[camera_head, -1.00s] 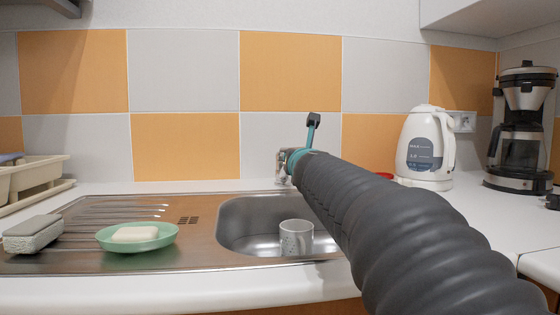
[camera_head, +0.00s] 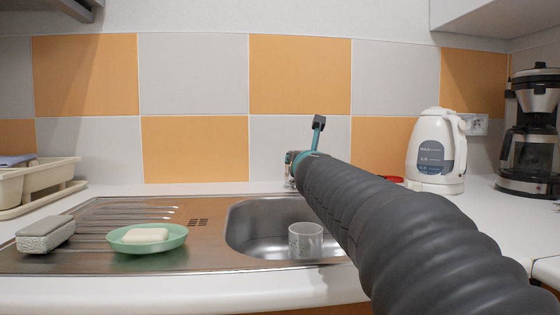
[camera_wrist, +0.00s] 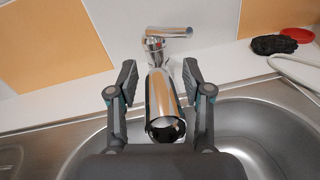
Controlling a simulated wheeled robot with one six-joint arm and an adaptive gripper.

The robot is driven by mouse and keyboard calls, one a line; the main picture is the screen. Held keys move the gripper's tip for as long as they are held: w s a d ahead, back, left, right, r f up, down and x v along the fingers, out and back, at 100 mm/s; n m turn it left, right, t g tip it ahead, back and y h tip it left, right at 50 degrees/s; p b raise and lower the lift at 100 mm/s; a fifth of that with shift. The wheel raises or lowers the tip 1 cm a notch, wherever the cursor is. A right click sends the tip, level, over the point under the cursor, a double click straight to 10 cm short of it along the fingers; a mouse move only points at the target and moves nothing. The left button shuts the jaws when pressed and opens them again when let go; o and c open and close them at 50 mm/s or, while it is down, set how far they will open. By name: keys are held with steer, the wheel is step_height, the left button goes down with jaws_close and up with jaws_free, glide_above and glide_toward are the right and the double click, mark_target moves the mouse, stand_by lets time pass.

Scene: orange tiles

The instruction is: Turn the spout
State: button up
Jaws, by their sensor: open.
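The chrome faucet spout (camera_wrist: 161,96) shows in the wrist view, rising from the back of the sink and reaching toward the camera. Its lever (camera_wrist: 170,32) sticks out to the right at the top. My gripper (camera_wrist: 157,82) is open, with one finger on each side of the spout and a gap visible on both sides. In the head view, my arm hides most of the faucet (camera_head: 290,170), and only a small chrome part shows left of my gripper's end.
The steel sink (camera_head: 232,225) holds a grey-white cup (camera_head: 305,240). A green dish (camera_head: 120,242) with soap (camera_head: 146,235) and a sponge (camera_head: 45,236) lie on the drainboard. A white kettle (camera_head: 428,150) and coffee maker (camera_head: 530,135) stand at right. A dark scrubber (camera_wrist: 273,45) lies behind the sink.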

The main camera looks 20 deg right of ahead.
steer(key=v, duration=1.2)
steer(key=shift+s, duration=0.1)
